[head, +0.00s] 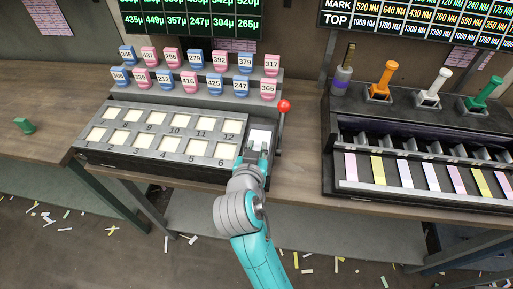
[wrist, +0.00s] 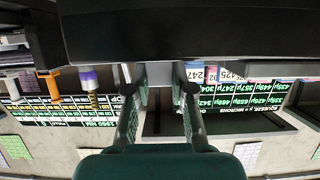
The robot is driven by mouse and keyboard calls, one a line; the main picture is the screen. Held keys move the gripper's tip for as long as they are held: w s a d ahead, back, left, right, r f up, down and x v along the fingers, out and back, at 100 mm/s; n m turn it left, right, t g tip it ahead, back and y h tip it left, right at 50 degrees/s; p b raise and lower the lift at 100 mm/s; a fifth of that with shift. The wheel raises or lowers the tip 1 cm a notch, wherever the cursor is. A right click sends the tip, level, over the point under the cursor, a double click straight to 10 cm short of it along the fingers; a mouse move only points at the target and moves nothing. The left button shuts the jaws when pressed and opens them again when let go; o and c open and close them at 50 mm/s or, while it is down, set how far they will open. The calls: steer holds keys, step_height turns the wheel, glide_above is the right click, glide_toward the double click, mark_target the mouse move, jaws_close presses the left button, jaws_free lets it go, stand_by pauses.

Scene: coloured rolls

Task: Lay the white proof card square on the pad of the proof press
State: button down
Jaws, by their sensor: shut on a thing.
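The white proof card (head: 260,137) shows just beyond my fingertips in the head view, over the dark bed of the proof press (head: 276,139). My gripper (head: 257,157) is shut on the near part of the card. In the wrist view the pale card (wrist: 159,74) lies between the two fingers of my gripper (wrist: 158,80). The card looks roughly in line with the press bed. The pad is hidden by the card and fingers, and I cannot tell whether the card touches it.
A lever with a red knob (head: 284,105) stands right of the press. Left is a numbered tray (head: 165,153) with pale squares. Pink and blue numbered rolls (head: 212,87) stand behind. A rack (head: 420,145) with coloured strips and handled stamps is at right. A green roll (head: 24,125) lies far left.

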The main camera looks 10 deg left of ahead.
stand_by(0.4)
steer(key=c, duration=0.7)
jaws_free()
steer(key=shift+s, duration=0.1)
steer(key=shift+v, duration=2.95)
